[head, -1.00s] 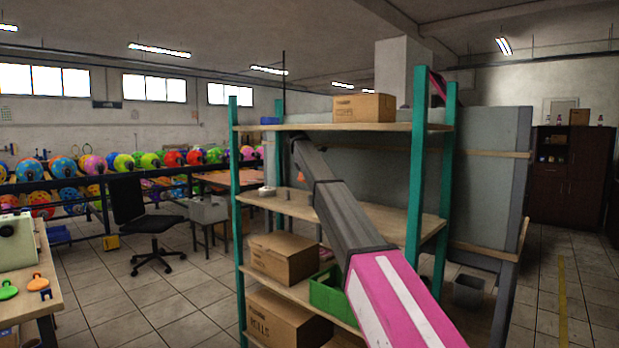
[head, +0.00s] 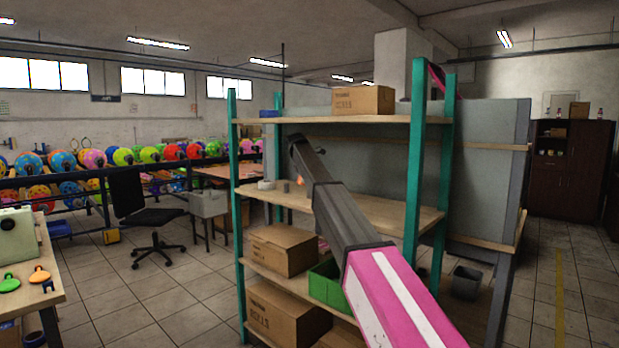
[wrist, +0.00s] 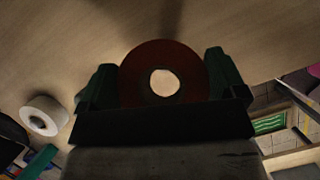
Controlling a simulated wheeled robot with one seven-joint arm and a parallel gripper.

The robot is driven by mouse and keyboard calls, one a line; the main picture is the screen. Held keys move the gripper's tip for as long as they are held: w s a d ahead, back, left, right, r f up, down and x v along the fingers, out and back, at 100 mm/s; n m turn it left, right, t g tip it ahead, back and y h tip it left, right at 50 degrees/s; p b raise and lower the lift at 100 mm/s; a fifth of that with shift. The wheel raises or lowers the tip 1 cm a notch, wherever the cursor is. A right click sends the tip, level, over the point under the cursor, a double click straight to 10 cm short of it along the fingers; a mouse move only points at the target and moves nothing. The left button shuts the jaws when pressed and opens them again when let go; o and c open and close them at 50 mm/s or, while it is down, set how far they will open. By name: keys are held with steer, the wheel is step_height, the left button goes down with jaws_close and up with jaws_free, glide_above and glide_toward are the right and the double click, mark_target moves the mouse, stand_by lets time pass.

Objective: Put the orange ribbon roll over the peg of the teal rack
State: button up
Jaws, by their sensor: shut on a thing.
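The teal rack (head: 417,165) stands in front of me in the head view, and my arm reaches in above its middle shelf (head: 385,213). In the wrist view my gripper (wrist: 162,74) is shut on the orange ribbon roll (wrist: 190,62), which looks dark red-brown in shadow. Its round hole faces the camera and pale wood shows through it. In the head view only a small bit of the orange roll (head: 301,182) shows under the arm's end. I cannot make out the peg for certain.
A white roll (head: 266,185) lies at the left of the middle shelf; it also shows in the wrist view (wrist: 44,115). A cardboard box (head: 364,100) stands on the top shelf. Another box (head: 282,251) and a green bin (head: 327,285) are on the shelf below.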

mark_target(309, 198)
steer(key=shift+s+d+f, duration=0.1)
steer(key=shift+s+f, duration=0.05)
steer(key=shift+f, duration=1.3)
steer(key=shift+s+f, duration=0.1)
steer(key=shift+f, duration=1.3)
steer(key=shift+w+f, duration=0.15)
steer(key=shift+f, duration=0.25)
steer(key=shift+r, duration=0.15)
steer(key=o, duration=1.1)
steer(key=shift+o, duration=0.2)
steer(key=shift+a+r, duration=0.1)
steer(key=shift+a, duration=0.1)
steer(key=shift+a+r, duration=0.1)
steer(key=shift+r, duration=0.35)
steer(key=v, duration=1)
